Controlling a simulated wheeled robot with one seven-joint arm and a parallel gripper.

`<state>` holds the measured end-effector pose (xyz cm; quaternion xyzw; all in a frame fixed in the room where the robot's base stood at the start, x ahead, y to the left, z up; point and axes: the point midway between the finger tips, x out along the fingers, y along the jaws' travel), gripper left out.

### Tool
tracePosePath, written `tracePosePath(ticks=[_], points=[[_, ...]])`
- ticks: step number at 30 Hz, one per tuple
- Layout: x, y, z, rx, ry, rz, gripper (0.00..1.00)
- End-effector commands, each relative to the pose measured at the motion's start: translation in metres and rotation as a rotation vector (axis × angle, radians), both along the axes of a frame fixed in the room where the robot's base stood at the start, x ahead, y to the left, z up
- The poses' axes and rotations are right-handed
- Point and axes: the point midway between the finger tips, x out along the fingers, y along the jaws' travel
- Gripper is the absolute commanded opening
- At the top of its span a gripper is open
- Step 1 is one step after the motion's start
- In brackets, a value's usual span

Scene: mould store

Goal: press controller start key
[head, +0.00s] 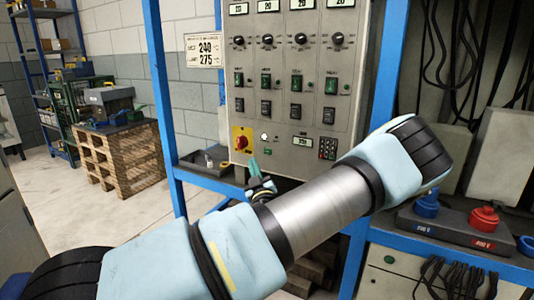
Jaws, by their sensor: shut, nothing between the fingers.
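The controller (290,120) is a grey upright panel in the blue frame, with displays, black knobs, green switches and black rockers in rows. Its lower strip has a red rotary switch on a yellow plate (242,141), a white round spot (264,136), a small green key (267,151), a small display (302,141) and a dark keypad (328,148). I cannot read which key is marked start. My gripper (254,166) is shut and empty, tips pointing up, just below the red switch and left of the green key. Contact with the panel cannot be told. My arm hides the panel's lower right edge.
Blue frame posts (165,95) stand on both sides of the panel. A grey tray (205,160) sits on the shelf at left. At right, a dark box with blue and red connectors (484,217) stands on a blue shelf. A wooden pallet stack (120,160) stands back left; the floor before it is clear.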

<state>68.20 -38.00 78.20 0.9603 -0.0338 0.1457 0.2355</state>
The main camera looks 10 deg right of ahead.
Motion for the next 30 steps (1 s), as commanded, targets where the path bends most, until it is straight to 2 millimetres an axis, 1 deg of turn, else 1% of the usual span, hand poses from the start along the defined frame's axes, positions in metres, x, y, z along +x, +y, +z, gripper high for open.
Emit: tracePosePath(ticks=[6, 13, 19, 30], points=[[0.023, -0.021, 0.000, -0.001, -0.001, -0.001, 0.00], [0.040, -0.037, -0.002, 0.000, 0.000, 0.001, 0.00], [0.045, -0.042, -0.001, 0.001, 0.000, 0.001, 0.00], [0.046, -0.042, 0.000, 0.001, 0.000, 0.000, 0.00]])
